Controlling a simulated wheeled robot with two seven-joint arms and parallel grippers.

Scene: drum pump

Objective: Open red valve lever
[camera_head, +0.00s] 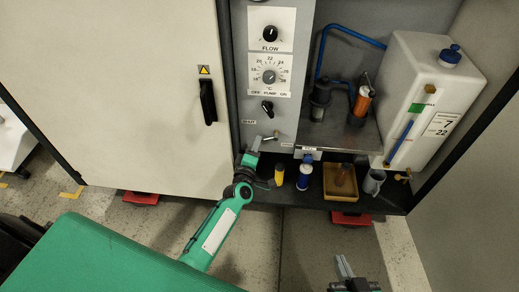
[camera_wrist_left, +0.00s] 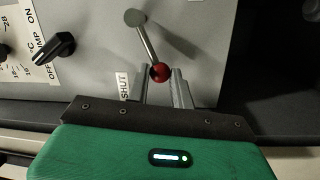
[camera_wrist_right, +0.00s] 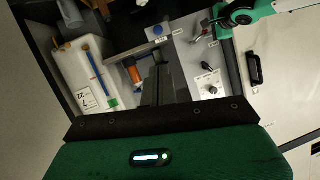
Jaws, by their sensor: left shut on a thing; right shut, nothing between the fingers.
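The valve lever (camera_wrist_left: 148,42) is a metal rod on the grey panel, with a red ball (camera_wrist_left: 159,72) at one end and a grey ball at the other. In the left wrist view, the red ball sits between the fingertips of my left gripper (camera_wrist_left: 163,84), which is shut on it. A SHUT label (camera_wrist_left: 124,86) is just left of the fingers. In the head view my left gripper (camera_head: 250,158) is at the panel's lower edge, beside the lever (camera_head: 268,137). My right gripper (camera_head: 345,268) is shut and empty, low in front of the cabinet; its fingers (camera_wrist_right: 158,85) also show in the right wrist view.
Above the lever are a black knob (camera_head: 267,106), the pump dial (camera_head: 269,76) and the flow knob (camera_head: 270,34). The cabinet door handle (camera_head: 208,101) is left.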

